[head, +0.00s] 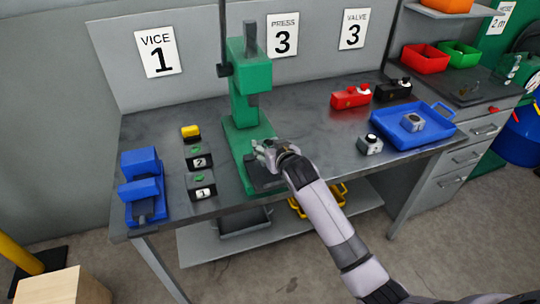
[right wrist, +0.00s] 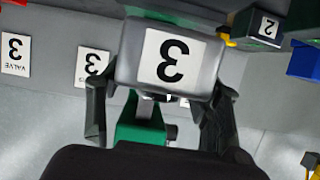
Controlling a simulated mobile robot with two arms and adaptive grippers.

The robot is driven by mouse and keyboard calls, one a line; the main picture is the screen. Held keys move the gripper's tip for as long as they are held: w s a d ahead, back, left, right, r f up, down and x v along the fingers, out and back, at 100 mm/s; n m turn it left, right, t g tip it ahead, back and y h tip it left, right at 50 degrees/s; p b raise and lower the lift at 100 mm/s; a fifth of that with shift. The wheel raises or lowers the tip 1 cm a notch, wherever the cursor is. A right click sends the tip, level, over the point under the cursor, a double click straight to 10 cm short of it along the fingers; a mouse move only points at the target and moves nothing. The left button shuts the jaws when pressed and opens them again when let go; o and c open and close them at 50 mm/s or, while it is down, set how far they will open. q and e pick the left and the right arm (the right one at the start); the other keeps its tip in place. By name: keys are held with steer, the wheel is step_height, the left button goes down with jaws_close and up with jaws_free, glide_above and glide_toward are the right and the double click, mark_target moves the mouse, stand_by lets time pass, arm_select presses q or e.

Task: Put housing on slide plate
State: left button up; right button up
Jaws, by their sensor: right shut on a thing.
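My right gripper (head: 268,152) is over the dark slide plate (head: 262,182) at the front of the green press (head: 246,105). In the right wrist view its two fingers (right wrist: 158,100) are shut on a grey housing (right wrist: 132,62) with a white label reading 3. The housing is mostly hidden by the gripper in the head view, and I cannot tell whether it touches the plate. Another grey housing (head: 412,123) lies in the blue tray (head: 447,127). My left gripper is not in view.
A blue vice (head: 141,170) and black button boxes (head: 202,187) stand left of the press. A red valve box (head: 350,97) and a black one (head: 393,91) are at the back right.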

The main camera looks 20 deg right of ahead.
step_height(320, 180, down, 4)
steer(key=shift+f+p, duration=0.1)
steer(key=shift+p, duration=0.25)
steer(key=shift+f, duration=0.1)
steer(key=o, duration=1.8)
steer(key=shift+f, duration=0.15)
steer(key=shift+s, duration=0.15)
steer(key=b+v, duration=0.1)
steer(key=v, duration=1.1)
steer(key=shift+b, duration=0.4)
